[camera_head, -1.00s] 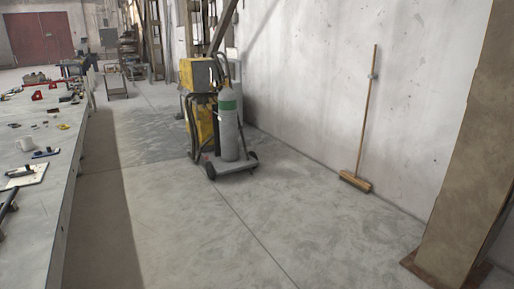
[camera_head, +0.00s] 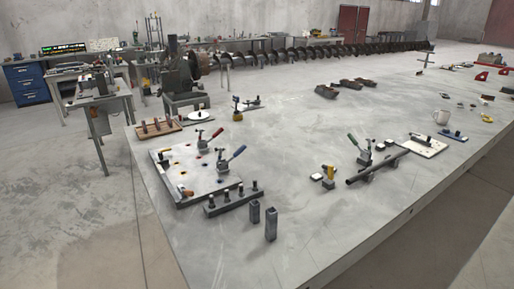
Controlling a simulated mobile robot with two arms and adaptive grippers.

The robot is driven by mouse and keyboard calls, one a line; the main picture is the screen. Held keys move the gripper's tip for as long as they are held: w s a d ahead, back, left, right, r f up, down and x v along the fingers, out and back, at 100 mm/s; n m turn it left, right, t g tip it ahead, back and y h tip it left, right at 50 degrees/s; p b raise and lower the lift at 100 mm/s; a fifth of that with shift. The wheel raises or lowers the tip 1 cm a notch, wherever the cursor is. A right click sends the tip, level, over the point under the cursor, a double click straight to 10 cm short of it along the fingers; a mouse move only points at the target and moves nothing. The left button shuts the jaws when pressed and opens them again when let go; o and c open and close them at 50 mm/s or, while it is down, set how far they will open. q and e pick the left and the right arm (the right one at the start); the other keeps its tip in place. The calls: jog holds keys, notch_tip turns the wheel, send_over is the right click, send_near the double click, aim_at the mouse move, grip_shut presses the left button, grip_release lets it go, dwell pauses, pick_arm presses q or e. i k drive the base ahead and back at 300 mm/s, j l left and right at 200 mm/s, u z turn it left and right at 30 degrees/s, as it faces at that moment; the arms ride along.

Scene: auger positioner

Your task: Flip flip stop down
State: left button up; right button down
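No gripper of mine shows in the head view. I cannot tell for sure which part is the flip stop. A small fixture with an upright yellow piece (camera_head: 328,173) stands on the big grey table (camera_head: 305,235), left of a dark bar (camera_head: 378,166). A clamp with a green handle (camera_head: 354,141) stands at that bar. Farther left, a light plate with holes (camera_head: 178,172) carries clamps with a red handle (camera_head: 217,133) and a blue handle (camera_head: 238,152). Another small device with a yellow base (camera_head: 237,115) stands behind the plate.
Two dark upright blocks (camera_head: 270,224) and a dark rail with pegs (camera_head: 230,200) are near the table's front left. A long auger (camera_head: 300,54) lies behind. Floor is clear at front left.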

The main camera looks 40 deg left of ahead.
aim_at(330, 168)
jog(key=i+l+u, duration=0.2)
jog(key=u, duration=0.25)
jog(key=i+l+u, duration=0.2)
jog(key=u, duration=0.3)
jog(key=i+l+u, duration=0.1)
jog(key=l+u, duration=0.35)
jog(key=i+l+u, duration=0.1)
jog(key=l+u, duration=0.15)
jog(key=u, duration=0.2)
jog(key=l+u, duration=0.3)
jog(key=l, duration=0.25)
